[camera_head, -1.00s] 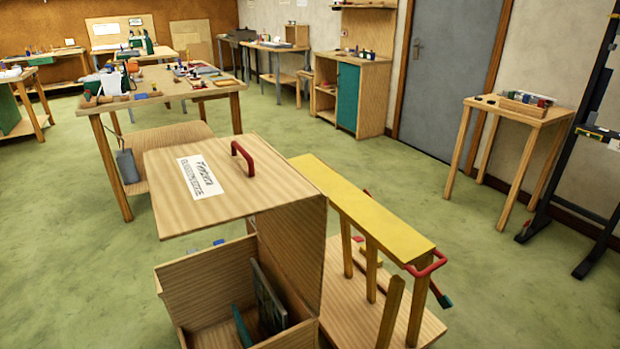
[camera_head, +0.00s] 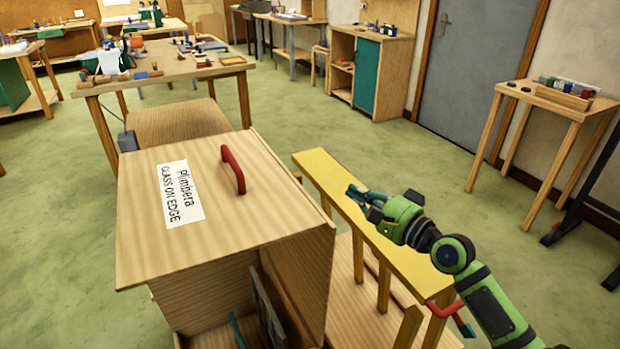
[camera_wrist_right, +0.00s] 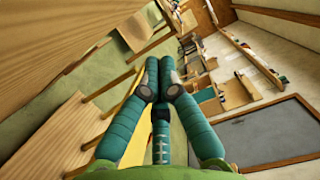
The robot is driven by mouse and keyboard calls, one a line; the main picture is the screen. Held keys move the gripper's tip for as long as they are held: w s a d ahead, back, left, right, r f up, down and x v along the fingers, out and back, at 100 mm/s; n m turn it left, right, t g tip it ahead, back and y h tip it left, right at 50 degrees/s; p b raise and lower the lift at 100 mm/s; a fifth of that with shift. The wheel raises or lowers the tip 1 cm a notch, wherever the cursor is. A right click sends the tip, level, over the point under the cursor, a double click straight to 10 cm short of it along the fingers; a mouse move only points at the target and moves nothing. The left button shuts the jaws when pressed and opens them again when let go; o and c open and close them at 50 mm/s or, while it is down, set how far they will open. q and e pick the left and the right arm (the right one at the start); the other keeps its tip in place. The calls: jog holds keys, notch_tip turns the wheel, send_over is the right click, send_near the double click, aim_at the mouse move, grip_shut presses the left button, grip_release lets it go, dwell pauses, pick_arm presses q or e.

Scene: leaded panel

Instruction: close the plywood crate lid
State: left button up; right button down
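The plywood crate (camera_head: 203,299) stands at the lower middle of the head view, with thin dark panes visible inside. Its pale wooden lid (camera_head: 140,230), with a white label (camera_head: 181,193) and a red handle (camera_head: 233,169), is over the crate, with a gap below its near edge. My right gripper (camera_head: 352,192) is to the right of the lid, above the yellow-topped stand, apart from the handle. In the right wrist view its teal fingertips (camera_wrist_right: 160,63) are together with nothing visible between them. My left gripper is out of view.
The yellow-topped stand (camera_head: 322,172) is close to the crate's right side. A worktable (camera_head: 170,67) with tools stands behind. A small side table (camera_head: 555,101) is at the right. Green floor is open left of the crate and between the tables.

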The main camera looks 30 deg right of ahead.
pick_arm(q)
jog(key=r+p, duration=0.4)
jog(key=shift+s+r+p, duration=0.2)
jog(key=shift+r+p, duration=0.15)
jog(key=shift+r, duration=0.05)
pick_arm(e)
jog(key=w+a, duration=0.5)
jog(key=w, duration=0.4)
jog(key=shift+w+a, duration=0.4)
